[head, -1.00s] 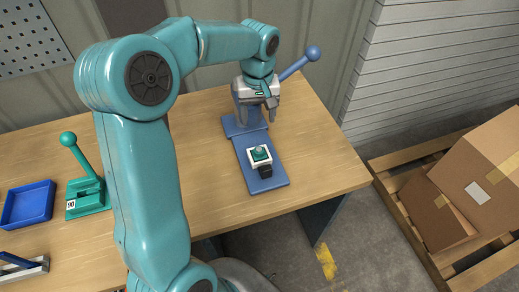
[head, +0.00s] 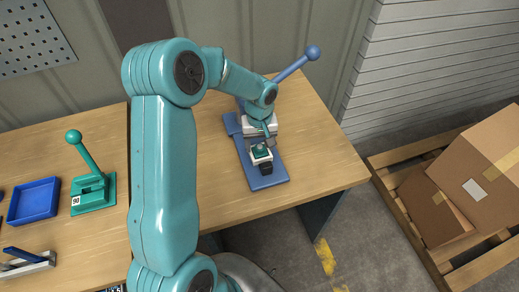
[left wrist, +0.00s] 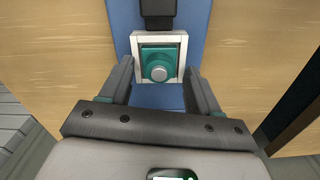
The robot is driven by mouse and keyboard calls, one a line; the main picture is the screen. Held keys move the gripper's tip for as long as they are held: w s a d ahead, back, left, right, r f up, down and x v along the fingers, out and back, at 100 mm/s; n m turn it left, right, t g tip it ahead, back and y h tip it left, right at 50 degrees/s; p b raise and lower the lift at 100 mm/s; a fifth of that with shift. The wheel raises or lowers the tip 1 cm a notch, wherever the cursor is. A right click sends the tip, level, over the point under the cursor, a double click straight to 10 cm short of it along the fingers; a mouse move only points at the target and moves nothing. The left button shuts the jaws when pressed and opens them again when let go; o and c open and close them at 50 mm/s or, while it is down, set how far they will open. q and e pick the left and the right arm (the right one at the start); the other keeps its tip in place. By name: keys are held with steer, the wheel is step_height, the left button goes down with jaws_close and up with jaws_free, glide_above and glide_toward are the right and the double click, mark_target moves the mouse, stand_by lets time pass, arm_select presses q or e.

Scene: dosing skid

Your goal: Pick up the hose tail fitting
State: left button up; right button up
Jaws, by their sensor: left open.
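A teal square piece with a round silver end, likely the hose tail fitting (head: 260,152), sits in a pale square holder on the blue base plate (head: 265,180) of a lever fixture. In the left wrist view the teal piece (left wrist: 159,66) faces the camera, framed by the light grey holder (left wrist: 184,42). My left gripper (left wrist: 160,80) is open, with one finger at each side of the holder's near part and nothing held between them. In the head view my left gripper (head: 262,137) is just behind the piece, partly hidden by my wrist. My right gripper is not in view.
The fixture's blue lever with a ball end (head: 312,52) rises behind my left wrist. A black block (head: 266,168) adjoins the holder's front. A green lever tool (head: 92,190) and a blue tray (head: 34,201) stand left. The table's right part is clear; boxes (head: 470,185) lie beyond it.

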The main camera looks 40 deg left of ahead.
arm_select(q)
jaws_close()
steer(key=shift+r, duration=0.1)
